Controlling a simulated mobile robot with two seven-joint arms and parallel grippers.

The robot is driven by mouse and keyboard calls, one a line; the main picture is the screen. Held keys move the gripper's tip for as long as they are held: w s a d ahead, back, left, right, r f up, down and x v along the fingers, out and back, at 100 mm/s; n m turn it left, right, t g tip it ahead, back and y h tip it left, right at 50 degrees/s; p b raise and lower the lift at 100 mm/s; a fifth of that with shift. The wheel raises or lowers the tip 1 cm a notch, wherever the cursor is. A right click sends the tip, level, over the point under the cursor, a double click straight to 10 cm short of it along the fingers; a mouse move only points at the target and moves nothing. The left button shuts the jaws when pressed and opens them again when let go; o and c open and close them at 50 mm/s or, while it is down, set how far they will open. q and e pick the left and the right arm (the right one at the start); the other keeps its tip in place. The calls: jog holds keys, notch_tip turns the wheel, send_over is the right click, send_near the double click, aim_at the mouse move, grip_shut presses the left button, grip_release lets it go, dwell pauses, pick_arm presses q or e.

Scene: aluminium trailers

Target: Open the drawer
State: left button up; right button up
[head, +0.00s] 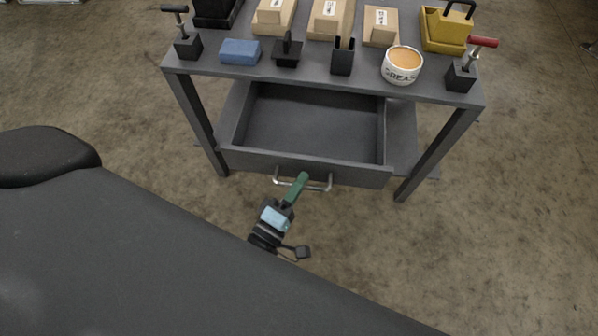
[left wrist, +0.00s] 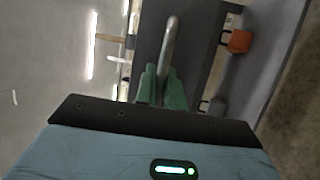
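The drawer (head: 310,125) under the grey workbench is pulled out and its empty inside shows in the head view. Its metal handle (head: 320,187) is a curved bar on the drawer's front; it also shows in the left wrist view (left wrist: 170,42). My left gripper (head: 302,180) is at the handle, with its green fingers (left wrist: 161,84) close together around the bar's near end in the wrist view. The fingers appear shut on the handle. My right gripper is not in view.
The workbench top (head: 210,68) carries cardboard boxes (head: 330,18), a blue block (head: 240,52), a grease tin (head: 402,65), a yellow holder (head: 445,30) and clamps. Bench legs (head: 437,152) stand either side of the drawer. Concrete floor (head: 480,240) is free in front and at right.

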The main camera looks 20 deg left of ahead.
pick_arm(q)
jog(key=o, duration=0.4)
jog(key=shift+o, duration=0.2)
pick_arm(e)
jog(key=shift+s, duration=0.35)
pick_arm(q)
jog(key=d+v, duration=0.1)
jog(key=v, duration=0.6)
jog(key=shift+s+a, duration=0.4)
jog(key=shift+a, duration=0.15)
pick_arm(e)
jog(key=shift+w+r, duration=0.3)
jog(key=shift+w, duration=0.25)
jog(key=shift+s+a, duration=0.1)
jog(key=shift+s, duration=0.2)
pick_arm(q)
jog(key=shift+f, duration=0.1)
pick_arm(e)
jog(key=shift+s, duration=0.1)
